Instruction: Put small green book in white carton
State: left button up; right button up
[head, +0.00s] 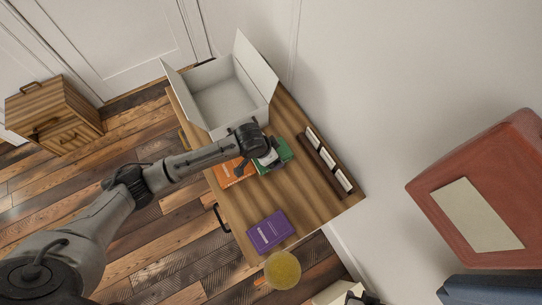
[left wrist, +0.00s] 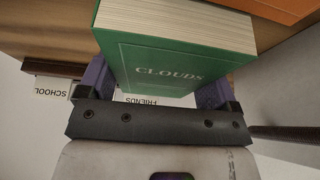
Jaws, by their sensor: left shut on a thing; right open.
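The small green book (head: 284,151) lies near the middle of the wooden cabinet top, beside an orange book. In the left wrist view the green book (left wrist: 165,65), titled CLOUDS, sits between both fingers of my left gripper (left wrist: 157,88), which is shut on it. In the head view my left gripper (head: 266,157) covers part of the book; I cannot tell whether it is lifted clear. The white carton (head: 225,95) stands open at the back of the top, flaps spread, its visible inside empty. My right gripper (head: 352,296) is open at the bottom edge, partly cut off.
The orange book (head: 229,174) lies left of the green one. A purple book (head: 270,232) lies toward the front. A dark labelled rack (head: 327,163) runs along the right edge. A round yellow object (head: 282,270) is past the front edge. The wooden top (head: 310,205) is bare at front right.

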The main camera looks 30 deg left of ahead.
pick_arm(q)
jog(key=shift+f, duration=1.1)
jog(key=o, duration=0.8)
jog(key=shift+f, duration=0.15)
jog(key=shift+s+r, duration=0.1)
jog(key=shift+r, duration=0.35)
jog(key=p+v, duration=0.2)
jog(key=v, duration=0.9)
jog(key=shift+a+r, duration=0.1)
jog(key=shift+r, duration=0.1)
